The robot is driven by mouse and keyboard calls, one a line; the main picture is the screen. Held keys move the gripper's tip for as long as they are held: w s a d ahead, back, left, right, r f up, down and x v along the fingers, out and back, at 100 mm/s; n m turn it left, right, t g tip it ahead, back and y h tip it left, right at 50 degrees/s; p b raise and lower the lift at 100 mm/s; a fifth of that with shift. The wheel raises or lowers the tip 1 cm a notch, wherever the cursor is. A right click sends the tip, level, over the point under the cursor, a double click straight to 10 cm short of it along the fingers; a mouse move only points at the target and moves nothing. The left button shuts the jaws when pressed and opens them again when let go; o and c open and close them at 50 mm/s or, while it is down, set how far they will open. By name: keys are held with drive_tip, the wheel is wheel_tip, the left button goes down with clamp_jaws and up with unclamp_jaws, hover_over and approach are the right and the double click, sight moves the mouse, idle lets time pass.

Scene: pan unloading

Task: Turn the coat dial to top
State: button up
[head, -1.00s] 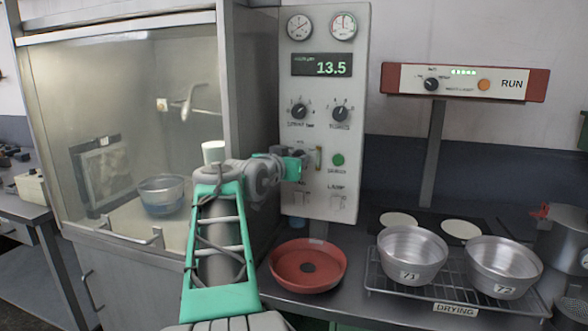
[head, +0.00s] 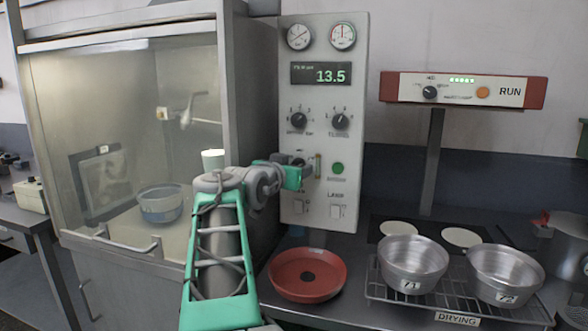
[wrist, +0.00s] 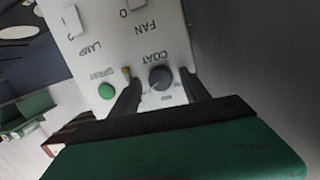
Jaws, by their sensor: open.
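The coat dial (wrist: 160,77) is a dark round knob on the pale control panel (head: 352,80), above its COAT label in the panel's own orientation. In the wrist view, upside down, it sits between the two dark fingers of my gripper (wrist: 160,92). The gripper is open, with a finger on each side of the dial; I cannot tell whether either touches it. The dial's pointer setting is too small to read. In the head view my gripper (head: 308,172) is at the panel's left middle and partly hides the dial.
Beside the dial is a green SPRAY button (wrist: 106,91); FAN and LAMP switches (head: 336,211) are below. Two other dark dials (head: 340,121) sit above. A red dish (head: 307,274) and metal pans (head: 413,266) stand on the bench. The glass-fronted hood (head: 120,130) is at left.

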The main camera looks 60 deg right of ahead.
drive_tip(key=a+r, duration=0.1)
drive_tip(key=a, duration=0.6)
drive_tip(key=shift+s+a+b, duration=0.3)
drive_tip(key=shift+a, duration=0.1)
